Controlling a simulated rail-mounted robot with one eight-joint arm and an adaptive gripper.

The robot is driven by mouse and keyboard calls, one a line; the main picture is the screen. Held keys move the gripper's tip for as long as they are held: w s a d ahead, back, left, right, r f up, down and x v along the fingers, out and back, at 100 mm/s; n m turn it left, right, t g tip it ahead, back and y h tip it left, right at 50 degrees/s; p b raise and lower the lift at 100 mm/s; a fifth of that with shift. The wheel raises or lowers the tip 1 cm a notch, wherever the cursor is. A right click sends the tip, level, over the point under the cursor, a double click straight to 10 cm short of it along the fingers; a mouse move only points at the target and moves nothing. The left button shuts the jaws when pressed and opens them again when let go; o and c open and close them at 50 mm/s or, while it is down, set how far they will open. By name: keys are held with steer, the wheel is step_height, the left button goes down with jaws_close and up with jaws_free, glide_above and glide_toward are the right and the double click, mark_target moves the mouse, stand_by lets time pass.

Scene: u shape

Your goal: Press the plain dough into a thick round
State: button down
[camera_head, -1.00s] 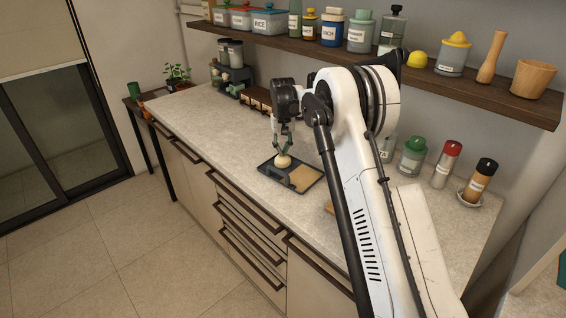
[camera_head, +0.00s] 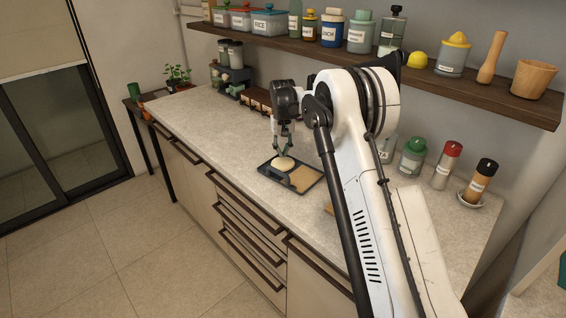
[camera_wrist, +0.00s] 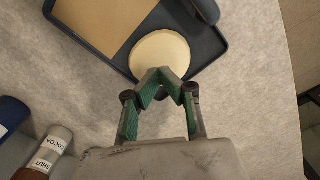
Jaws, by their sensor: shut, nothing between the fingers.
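The plain dough (camera_head: 284,163) is a pale, flattened round on the dark tray (camera_head: 262,171) on the counter. In the wrist view the dough (camera_wrist: 160,52) is a smooth disc with a visible thickness at its edge. My gripper (camera_head: 284,154) is shut and points down at the dough from above. In the wrist view its fingertips (camera_wrist: 160,76) meet over the dough's near edge and hide a small part of it. I cannot tell whether they touch it. The tray (camera_wrist: 215,42) also carries a flat tan board (camera_wrist: 100,22) beside the dough.
A dark rounded piece (camera_wrist: 206,10) sits at the tray's edge. A wall shelf (camera_head: 420,72) with jars runs above the counter (camera_head: 200,115). The counter left of the tray is clear.

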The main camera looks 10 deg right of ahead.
mark_target(283, 161)
steer(key=shift+r, duration=0.1)
step_height(283, 161, up, 9)
steer(key=p, duration=0.3)
stand_by(0.5)
steer(key=s+r+t+b, duration=0.2)
steer(key=s+r, duration=0.6)
steer(key=s, duration=0.4)
steer(key=s+r+t+b, duration=0.1)
steer(key=s+r+b, duration=0.1)
steer(key=s+r, duration=0.7)
steer(key=s+f+t+b, duration=0.1)
steer(key=s+f, duration=0.3)
steer(key=s, duration=0.6)
steer(key=s+f+t+b, duration=0.1)
steer(key=s+f, duration=0.3)
steer(key=s, duration=0.6)
steer(key=s+f+t, duration=0.2)
steer(key=s+f, duration=0.2)
steer(key=s, duration=0.6)
steer(key=shift+b, duration=0.4)
